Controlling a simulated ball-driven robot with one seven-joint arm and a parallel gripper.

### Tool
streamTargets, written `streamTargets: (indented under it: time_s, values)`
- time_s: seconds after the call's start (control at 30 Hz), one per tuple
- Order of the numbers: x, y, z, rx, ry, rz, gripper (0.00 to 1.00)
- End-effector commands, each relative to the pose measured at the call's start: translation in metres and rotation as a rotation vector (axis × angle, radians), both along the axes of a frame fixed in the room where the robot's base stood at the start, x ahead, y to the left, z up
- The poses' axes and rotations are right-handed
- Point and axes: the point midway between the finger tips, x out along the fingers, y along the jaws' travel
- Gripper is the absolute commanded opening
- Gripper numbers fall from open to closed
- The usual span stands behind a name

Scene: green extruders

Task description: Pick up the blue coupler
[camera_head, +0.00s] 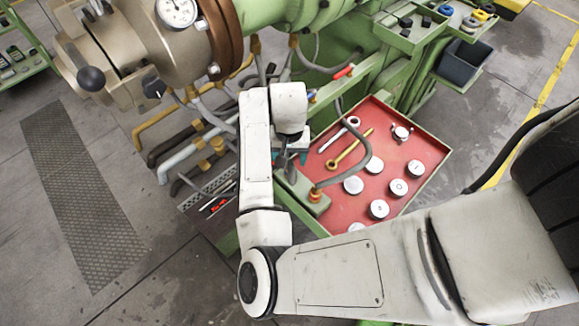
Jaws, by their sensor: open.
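A small blue ring-like piece (445,10), which looks like the blue coupler, sits among small parts in the green tray at the upper right. A smaller blue piece (312,97) shows on the machine beside my wrist; I cannot tell what it is. My gripper (291,158) points down below my white wrist, at the left edge of the red-topped tray. It is open, and its fingers are small and partly hidden. It is well to the left of and below the ring-like piece in the picture.
The red-topped tray (425,152) holds several round white pieces, a silver wrench (338,135) and a brass wrench (349,149). Green machinery (275,12), hoses and pipes crowd around my arm. A dark bin (464,62) stands at the right. Floor is clear at left.

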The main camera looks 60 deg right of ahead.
Motion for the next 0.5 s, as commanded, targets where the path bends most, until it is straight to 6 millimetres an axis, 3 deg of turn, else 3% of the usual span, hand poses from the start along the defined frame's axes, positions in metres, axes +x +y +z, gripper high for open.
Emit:
streamTargets:
  time_s: [0.3,0.5]
  values:
    - [-0.002,-0.001,-0.042,0.001,0.002,0.001,0.65]
    - [-0.002,-0.001,-0.049,0.000,0.000,0.000,0.65]
